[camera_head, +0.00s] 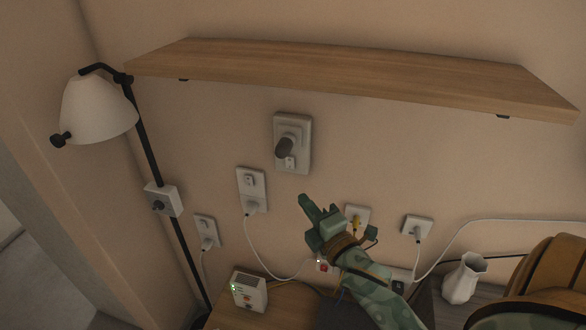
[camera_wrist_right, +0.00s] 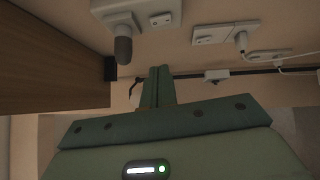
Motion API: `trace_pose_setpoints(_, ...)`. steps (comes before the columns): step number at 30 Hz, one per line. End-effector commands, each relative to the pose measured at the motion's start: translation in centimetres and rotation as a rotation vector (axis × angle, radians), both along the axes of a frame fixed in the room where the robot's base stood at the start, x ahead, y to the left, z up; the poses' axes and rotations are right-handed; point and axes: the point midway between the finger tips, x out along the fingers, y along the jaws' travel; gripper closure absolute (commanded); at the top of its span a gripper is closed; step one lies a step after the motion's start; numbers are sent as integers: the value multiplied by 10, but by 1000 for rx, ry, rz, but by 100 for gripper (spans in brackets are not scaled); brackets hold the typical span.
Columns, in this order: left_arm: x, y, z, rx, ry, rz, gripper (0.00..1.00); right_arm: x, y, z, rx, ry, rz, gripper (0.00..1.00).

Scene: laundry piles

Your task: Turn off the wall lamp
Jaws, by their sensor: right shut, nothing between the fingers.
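The lamp (camera_head: 98,110) at the left has a white shade on a black pole. No clear glow shows from it; its bulb is hidden. A white box (camera_head: 163,200) with a dark knob sits on the pole; a similar box (camera_wrist_right: 216,75) on a dark bar shows in the right wrist view. A wall plate (camera_head: 305,131) with a dark knob (camera_head: 285,148) is under the shelf; the knob also shows in the right wrist view (camera_wrist_right: 123,48). My right gripper (camera_head: 306,201) is shut and empty, below the plate and apart from it. My left gripper is out of view.
A wooden shelf (camera_head: 350,75) juts out above the plate. Several outlets with cords line the wall, including a double one (camera_head: 252,190). A white device (camera_head: 249,290) with green lights and a white vase (camera_head: 463,280) stand below.

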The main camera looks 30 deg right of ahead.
Motion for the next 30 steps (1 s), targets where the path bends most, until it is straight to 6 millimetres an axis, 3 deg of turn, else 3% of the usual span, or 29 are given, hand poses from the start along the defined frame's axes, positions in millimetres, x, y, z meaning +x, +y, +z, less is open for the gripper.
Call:
trace_pose_setpoints(12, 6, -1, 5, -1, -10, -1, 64, 86, -7, 9, 0, -1, 0, 100)
trace_pose_setpoints(19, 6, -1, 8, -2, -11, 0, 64, 105, -31, 12, -2, 0, 0, 100)
trace_pose_setpoints(30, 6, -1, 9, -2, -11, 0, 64, 110, -37, 12, 0, 1, -1, 100)
